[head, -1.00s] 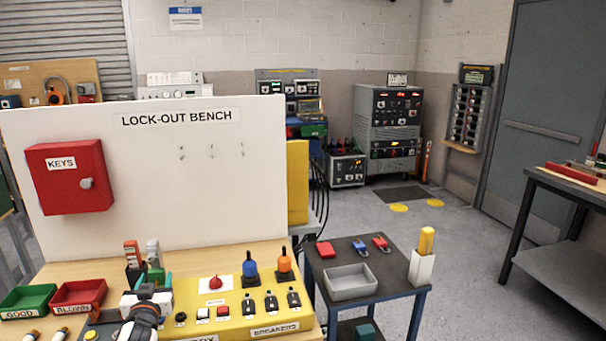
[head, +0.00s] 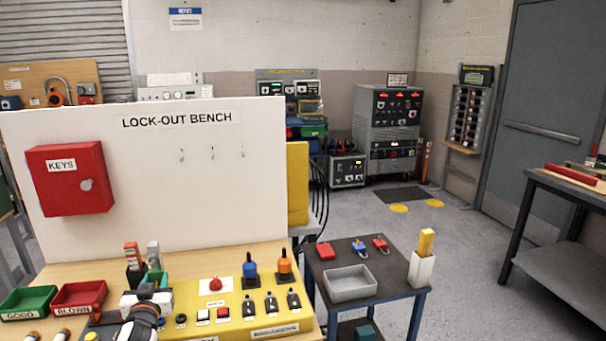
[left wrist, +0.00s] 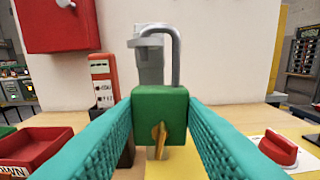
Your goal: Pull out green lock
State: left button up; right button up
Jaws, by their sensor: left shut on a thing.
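The green lock (left wrist: 160,112) is a padlock with a grey shackle and a brass key (left wrist: 159,135) in its front face. In the left wrist view it sits between the teal fingers of my left gripper (left wrist: 160,122), which are shut on its sides. The shackle rises in front of a grey upright part (left wrist: 150,65); whether it still passes through that part cannot be told. In the head view my left gripper (head: 152,287) is at the yellow panel's left end, largely covering the lock. My right gripper is not in view.
A red-topped upright block (left wrist: 103,80) stands just left of the lock. The yellow panel (head: 234,325) carries a red knob (head: 215,284) and several switches to the right. Red (head: 80,296) and green (head: 28,302) bins lie left. The white lock-out board (head: 235,190) stands behind.

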pick_arm(q)
jog(key=shift+r+p, duration=0.9)
jog(key=shift+r, duration=0.3)
jog(key=shift+w+d+f+b, duration=0.15)
jog(key=shift+d+b, duration=0.15)
jog(key=shift+d, duration=0.35)
jog(key=shift+w+d+r+b, duration=0.1)
jog(key=shift+w+d+b, duration=0.15)
jog(key=shift+d, duration=0.4)
jog(key=shift+w+d+f+b, duration=0.1)
jog(key=shift+d+b, duration=0.2)
jog(key=shift+d, duration=0.35)
jog(key=shift+s, duration=0.1)
jog(key=p+v, duration=0.3)
jog(key=v, duration=0.2)
